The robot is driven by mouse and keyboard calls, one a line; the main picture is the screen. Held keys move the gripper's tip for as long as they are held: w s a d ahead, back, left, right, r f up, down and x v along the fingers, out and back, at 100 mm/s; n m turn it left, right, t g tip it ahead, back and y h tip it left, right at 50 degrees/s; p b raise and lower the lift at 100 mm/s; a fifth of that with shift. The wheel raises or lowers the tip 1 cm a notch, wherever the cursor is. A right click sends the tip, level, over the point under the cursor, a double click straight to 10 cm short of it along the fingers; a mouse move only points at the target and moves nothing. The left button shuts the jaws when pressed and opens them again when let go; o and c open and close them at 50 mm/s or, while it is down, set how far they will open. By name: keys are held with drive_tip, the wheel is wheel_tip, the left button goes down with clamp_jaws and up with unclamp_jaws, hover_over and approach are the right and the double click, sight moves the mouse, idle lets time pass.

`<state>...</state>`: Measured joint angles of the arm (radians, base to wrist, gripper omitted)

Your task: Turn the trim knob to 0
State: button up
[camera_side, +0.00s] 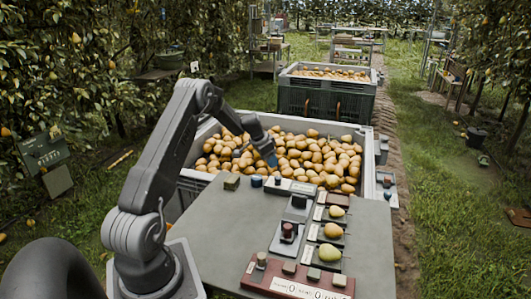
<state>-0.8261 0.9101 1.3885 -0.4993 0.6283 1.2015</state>
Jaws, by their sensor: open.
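My gripper (269,157) hangs at the end of my arm, above the table's far edge and in front of the pears in the near bin. It appears small, and its fingers are hard to make out; it is open and holds nothing that I can see. My gripper is apart from these controls.
A grey table (225,225) carries a red panel (298,289) with white digit plates at its front edge. Three pears (331,230) sit in trays on its right. A large bin (366,150) of pears stands behind, with another bin (320,103) farther back. The table's left is clear.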

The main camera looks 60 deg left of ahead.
drive_tip(key=shift+v, duration=1.95)
drive_tip(key=shift+d, duration=0.1)
drive_tip(key=s+d+r, duration=0.2)
drive_tip(key=d+r, duration=0.7)
drive_tip(key=d, duration=0.3)
drive_tip(key=s+d+r, duration=0.1)
drive_tip(key=d+r, duration=0.8)
drive_tip(key=d, duration=0.4)
drive_tip(key=s+d, duration=0.8)
drive_tip(key=s, duration=0.2)
drive_tip(key=s+d+r+t, duration=0.1)
drive_tip(key=s+d, duration=0.7)
drive_tip(key=s, duration=0.3)
drive_tip(key=shift+s+d+r, duration=0.25)
drive_tip(key=shift+s+d, duration=0.1)
drive_tip(key=shift+d, duration=0.05)
drive_tip(key=shift+c, duration=0.4)
